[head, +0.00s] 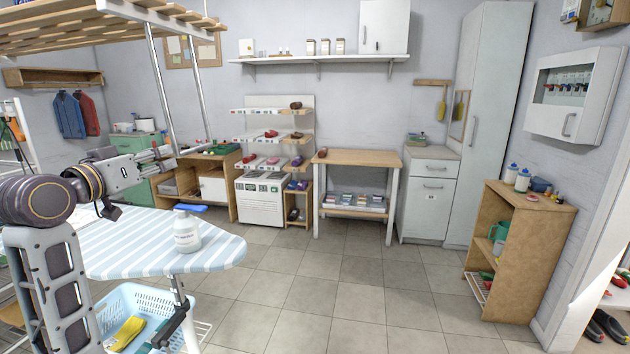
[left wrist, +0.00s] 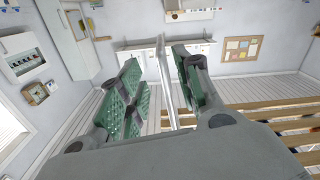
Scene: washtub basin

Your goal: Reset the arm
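My left arm comes in from the left in the head view, over the striped ironing board. My left gripper (head: 160,157) points right, above the board and close to the metal posts of the overhead rack. In the left wrist view, its green-padded fingers (left wrist: 162,82) stand apart. A pale upright bar (left wrist: 166,85) shows in the gap; I cannot tell whether it is between the fingers or beyond them. I see nothing gripped. My right gripper is not in view.
A white bottle (head: 187,232) stands on the ironing board (head: 130,245), below and right of the gripper. The slatted wooden rack (head: 110,25) hangs above. A blue basket (head: 155,300) sits beneath the board. The tiled floor (head: 350,290) in the middle is clear.

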